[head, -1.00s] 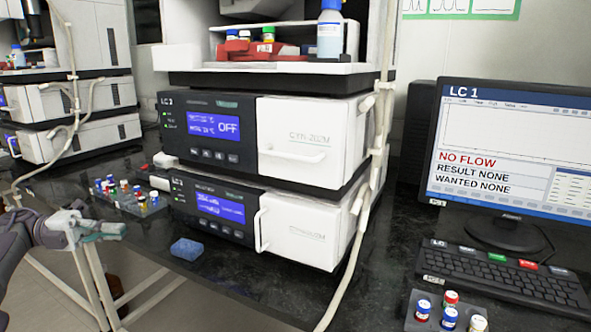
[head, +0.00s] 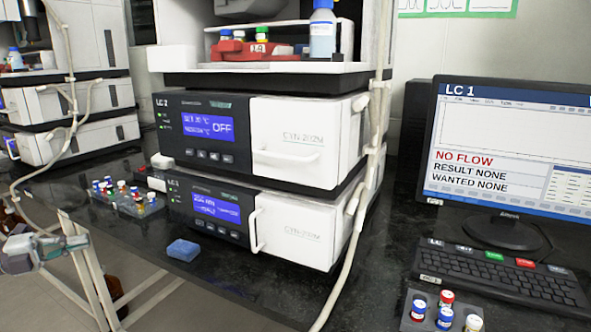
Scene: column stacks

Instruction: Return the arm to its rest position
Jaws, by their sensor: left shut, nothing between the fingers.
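My left gripper (head: 62,245) is at the left edge of the head view, low and in front of the bench edge. It is shut and holds nothing. Most of its arm is out of the picture. It is apart from the bench and from the vials on it. My right gripper is not in the picture.
A stacked instrument (head: 296,232) stands mid-bench, with a red vial tray (head: 232,50) and a bottle (head: 322,35) above. A vial rack (head: 130,205) and a blue block (head: 183,250) lie near the bench's front edge. A monitor (head: 510,125), keyboard (head: 495,275) and second vial rack (head: 420,322) are right.

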